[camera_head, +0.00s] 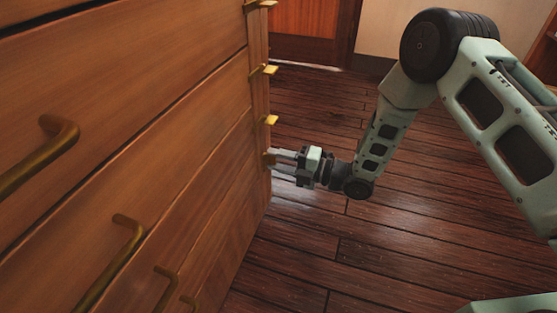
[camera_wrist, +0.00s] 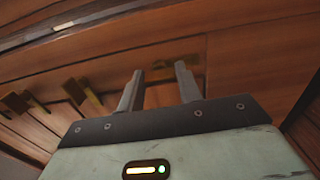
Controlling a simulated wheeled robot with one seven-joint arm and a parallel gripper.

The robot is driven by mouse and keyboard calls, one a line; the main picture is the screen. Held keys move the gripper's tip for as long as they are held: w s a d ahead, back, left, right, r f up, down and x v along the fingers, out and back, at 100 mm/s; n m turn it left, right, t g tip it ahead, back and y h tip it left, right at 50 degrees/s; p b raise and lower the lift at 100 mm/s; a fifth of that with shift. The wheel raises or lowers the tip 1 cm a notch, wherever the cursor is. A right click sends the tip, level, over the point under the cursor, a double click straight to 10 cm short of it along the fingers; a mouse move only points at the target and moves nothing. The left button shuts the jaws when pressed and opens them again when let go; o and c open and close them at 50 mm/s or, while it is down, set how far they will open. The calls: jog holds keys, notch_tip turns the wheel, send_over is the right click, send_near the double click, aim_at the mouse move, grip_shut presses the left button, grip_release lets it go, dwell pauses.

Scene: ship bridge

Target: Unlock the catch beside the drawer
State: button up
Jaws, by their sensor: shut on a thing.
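The wooden drawer cabinet (camera_head: 150,110) fills the left of the head view, with brass bar handles on its drawer fronts. Small brass catches, such as this one (camera_head: 271,120), stick out along its right edge post. My gripper (camera_head: 273,159) is at the lowest visible catch (camera_head: 267,159) on that post, coming in from the right. It is shut on this catch, its fingers a little apart. In the wrist view my gripper's two fingers (camera_wrist: 160,75) reach the wooden front; the catch between the tips is mostly hidden there.
Two more catches (camera_head: 270,70) (camera_head: 262,4) sit higher on the post. Drawer handles (camera_head: 125,235) stick out from the fronts. The dark plank floor (camera_head: 340,250) right of the cabinet is clear. A wooden door (camera_head: 303,20) stands at the back.

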jog(key=shift+d+f, duration=0.1)
jog(key=o, duration=1)
jog(key=shift+p+v, duration=3.3)
jog(key=shift+v, duration=5.4)
